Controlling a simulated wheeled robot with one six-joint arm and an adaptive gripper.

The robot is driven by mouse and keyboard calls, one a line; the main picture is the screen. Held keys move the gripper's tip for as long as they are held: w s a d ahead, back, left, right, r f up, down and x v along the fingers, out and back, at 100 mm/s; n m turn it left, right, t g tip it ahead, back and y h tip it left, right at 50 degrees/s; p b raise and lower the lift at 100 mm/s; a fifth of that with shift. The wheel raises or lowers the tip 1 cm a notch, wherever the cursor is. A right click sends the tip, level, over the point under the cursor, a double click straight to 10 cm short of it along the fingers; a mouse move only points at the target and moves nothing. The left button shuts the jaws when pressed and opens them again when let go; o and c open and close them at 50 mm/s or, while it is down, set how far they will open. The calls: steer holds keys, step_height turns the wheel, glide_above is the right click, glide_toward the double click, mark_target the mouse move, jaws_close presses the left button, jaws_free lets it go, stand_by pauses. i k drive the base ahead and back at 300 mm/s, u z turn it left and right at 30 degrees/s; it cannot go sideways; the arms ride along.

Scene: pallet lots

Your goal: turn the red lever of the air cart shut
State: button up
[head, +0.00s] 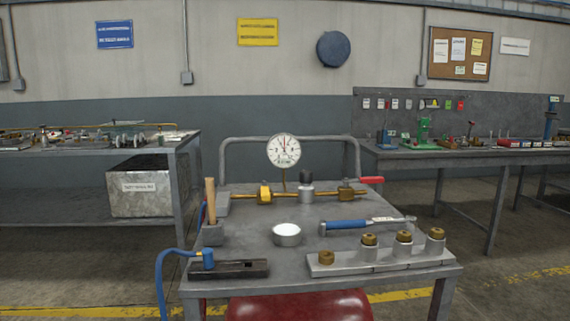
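The air cart (350,263) stands straight ahead, a grey metal table with a tube rail at its back. A brass pipe (328,193) with fittings runs across its top. The red lever (371,180) sticks out to the right from the valve (346,192) at the pipe's right end and looks about level, in line with the pipe. A round white pressure gauge (284,151) stands above the pipe; its needle is too small to read surely. My gripper is not in view.
On the cart are a wooden-handled tool (211,215), a metal cup (287,234), a blue-handled tool (346,225), a bar with brass-topped parts (380,258) and a dark block (228,269). A blue hose (163,270) hangs left. Benches stand left (188,141) and right (470,154).

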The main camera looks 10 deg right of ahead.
mark_target(362, 179)
steer(key=u, duration=1.8)
steer(key=k, duration=0.85)
steer(key=z, duration=1.8)
